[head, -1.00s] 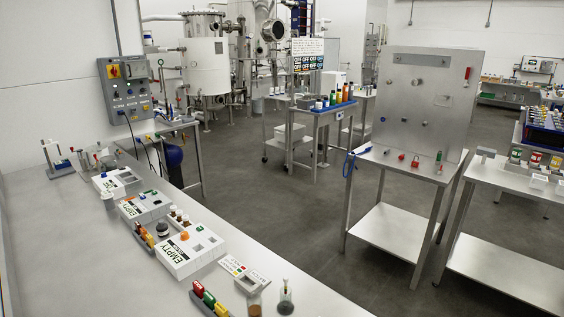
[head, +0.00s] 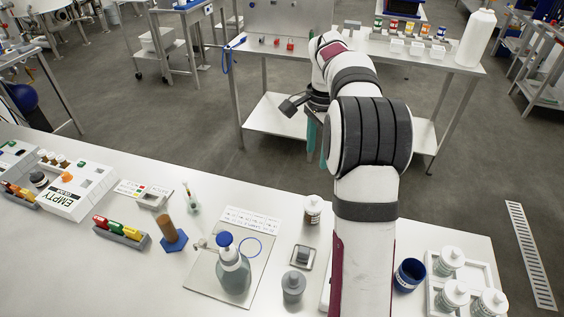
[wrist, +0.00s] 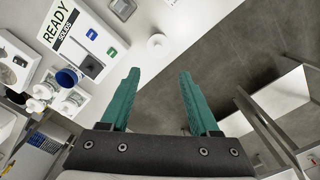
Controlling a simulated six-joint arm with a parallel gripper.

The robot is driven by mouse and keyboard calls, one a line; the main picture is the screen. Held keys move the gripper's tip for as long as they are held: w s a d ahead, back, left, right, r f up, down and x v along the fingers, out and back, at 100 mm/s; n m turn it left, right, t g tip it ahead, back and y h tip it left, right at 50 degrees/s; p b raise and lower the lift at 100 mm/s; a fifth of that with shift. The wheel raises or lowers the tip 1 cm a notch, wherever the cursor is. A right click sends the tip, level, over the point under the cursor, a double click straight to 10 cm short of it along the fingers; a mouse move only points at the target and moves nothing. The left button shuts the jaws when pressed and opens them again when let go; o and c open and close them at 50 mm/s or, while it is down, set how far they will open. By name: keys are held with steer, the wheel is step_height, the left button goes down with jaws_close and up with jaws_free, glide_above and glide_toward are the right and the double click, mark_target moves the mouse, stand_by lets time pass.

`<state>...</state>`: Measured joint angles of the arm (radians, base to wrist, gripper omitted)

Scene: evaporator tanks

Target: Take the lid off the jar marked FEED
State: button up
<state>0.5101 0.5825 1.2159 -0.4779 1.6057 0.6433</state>
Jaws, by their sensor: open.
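No FEED marking is legible in either view, so I cannot tell which jar bears it. In the head view a white-capped jar with a dark reddish label (head: 313,209) stands upright left of my arm. A grey-lidded jar (head: 293,287) stands nearer. Several white-lidded jars (head: 451,262) stand in a white tray (head: 431,285) at the right. My gripper (wrist: 159,73) is open and empty, its teal fingers spread. In the head view it hangs beyond the bench's far edge, apart from all jars, partly hidden by my arm.
A blue-capped bottle (head: 233,268) stands on a flat plate (head: 199,284). A blue cup (head: 409,274) stands between my arm and the tray. A READY box (wrist: 91,62) lies on the bench. A steel table (head: 414,48) stands beyond open floor.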

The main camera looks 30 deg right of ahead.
mark_target(315, 198)
steer(key=f, duration=1.5)
steer(key=shift+s+d+f, duration=0.25)
steer(key=shift+d+f, duration=0.05)
jaws_close()
